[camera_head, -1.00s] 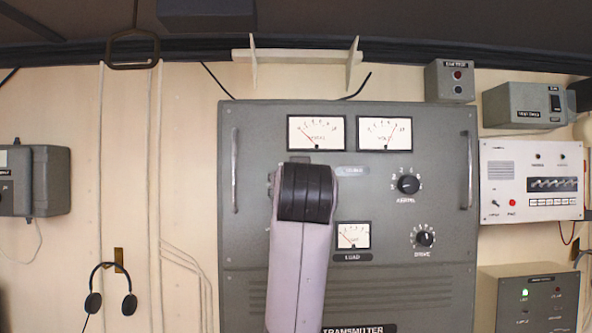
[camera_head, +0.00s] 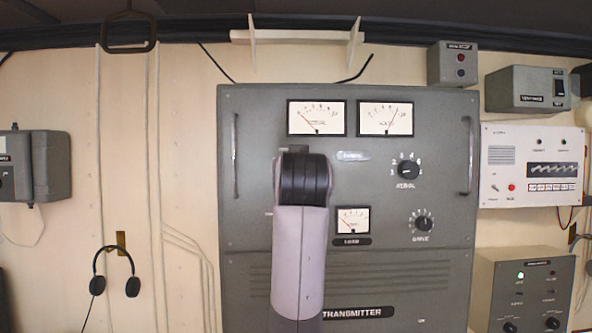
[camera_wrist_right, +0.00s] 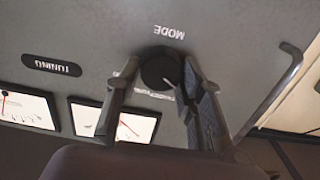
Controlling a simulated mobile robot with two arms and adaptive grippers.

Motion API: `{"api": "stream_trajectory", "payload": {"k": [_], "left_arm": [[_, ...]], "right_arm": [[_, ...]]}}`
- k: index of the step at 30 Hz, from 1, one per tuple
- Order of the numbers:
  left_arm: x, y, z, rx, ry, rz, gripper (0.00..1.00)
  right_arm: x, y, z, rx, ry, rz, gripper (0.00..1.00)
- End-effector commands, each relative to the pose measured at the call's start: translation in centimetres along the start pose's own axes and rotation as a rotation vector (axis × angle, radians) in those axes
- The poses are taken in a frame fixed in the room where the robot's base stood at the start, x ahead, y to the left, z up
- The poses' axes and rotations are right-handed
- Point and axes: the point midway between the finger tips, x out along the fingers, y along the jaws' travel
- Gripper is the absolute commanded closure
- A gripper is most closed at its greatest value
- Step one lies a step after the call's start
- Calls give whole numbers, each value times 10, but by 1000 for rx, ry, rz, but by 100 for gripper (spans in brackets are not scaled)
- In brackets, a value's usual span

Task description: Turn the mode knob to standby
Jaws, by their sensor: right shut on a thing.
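The mode knob (camera_wrist_right: 158,70) is a round black knob on the grey transmitter panel (camera_head: 400,265). In the right wrist view it appears upside down, with the "MODE" label (camera_wrist_right: 169,32) above it. My right gripper (camera_wrist_right: 160,74) has one finger on each side of the knob and is shut on it. A short white mark shows on the knob's lower right. Small lettering around the knob is partly covered by the fingers and too blurred to read. In the head view my right arm hides the knob and the gripper. My left gripper is not in view.
The panel also carries two upper meters (camera_head: 316,117), a load meter (camera_head: 352,220), the aerial knob (camera_head: 408,169) and the drive knob (camera_head: 423,223). A metal handle (camera_wrist_right: 270,95) stands out close to the gripper. A headset (camera_head: 115,275) hangs at the left.

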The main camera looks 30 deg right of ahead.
Motion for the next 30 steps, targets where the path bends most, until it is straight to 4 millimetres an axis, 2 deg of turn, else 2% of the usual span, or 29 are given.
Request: {"api": "stream_trajectory", "payload": {"k": [9, 20, 30], "left_arm": [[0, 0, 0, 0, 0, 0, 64], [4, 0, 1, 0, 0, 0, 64], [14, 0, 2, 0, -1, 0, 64]], "right_arm": [[0, 0, 0, 0, 0, 0, 93], [-1, 0, 0, 77, 1, -3, 93], [-1, 0, 0, 329, 1, -4, 93]]}}
